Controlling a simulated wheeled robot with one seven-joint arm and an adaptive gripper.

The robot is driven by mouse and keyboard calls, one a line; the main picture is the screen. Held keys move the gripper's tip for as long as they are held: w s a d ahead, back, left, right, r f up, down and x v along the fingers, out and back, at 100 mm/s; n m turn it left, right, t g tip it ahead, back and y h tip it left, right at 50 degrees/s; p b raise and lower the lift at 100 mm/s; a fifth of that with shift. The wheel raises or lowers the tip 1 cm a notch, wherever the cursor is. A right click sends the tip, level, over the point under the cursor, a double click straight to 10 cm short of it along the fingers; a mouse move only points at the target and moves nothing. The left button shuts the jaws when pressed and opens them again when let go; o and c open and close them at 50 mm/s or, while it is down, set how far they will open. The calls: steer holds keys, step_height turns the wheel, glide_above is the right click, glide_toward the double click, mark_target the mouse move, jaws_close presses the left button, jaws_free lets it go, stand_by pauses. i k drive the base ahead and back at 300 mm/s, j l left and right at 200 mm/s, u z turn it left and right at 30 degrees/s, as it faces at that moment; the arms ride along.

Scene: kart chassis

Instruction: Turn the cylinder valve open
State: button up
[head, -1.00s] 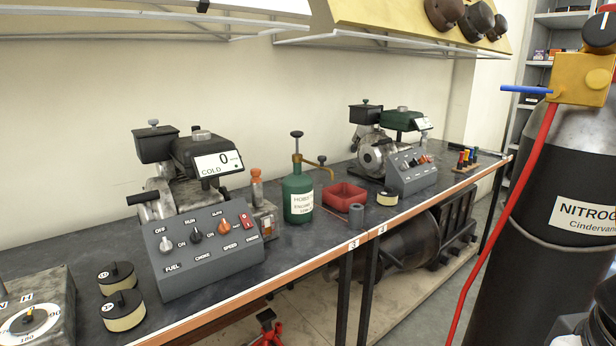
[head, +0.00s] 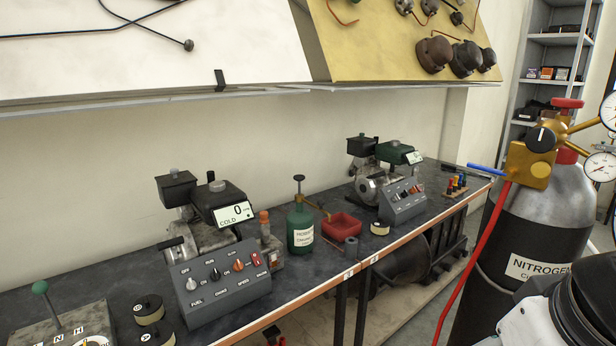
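The nitrogen cylinder (head: 545,225) stands upright at the right, black with a grey shoulder and a white label. A red valve handwheel (head: 567,104) is at its top. A brass regulator block (head: 530,165) with a black knob (head: 541,139) and a blue lever (head: 485,168) is in front of the neck. Two round gauges (head: 600,166) are at the right edge, one cut off. White and black parts of my arm fill the lower right corner and hide the cylinder's lower right. My gripper's fingers do not show.
A red hose (head: 472,262) hangs from the regulator down the cylinder's left side. A dark workbench (head: 300,278) with two small engines and control boxes runs along the wall at left. Shelves (head: 556,40) stand behind the cylinder.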

mark_target(565, 104)
steer(key=k+z, duration=0.15)
steer(key=z, duration=0.6)
steer(key=i+l, duration=0.1)
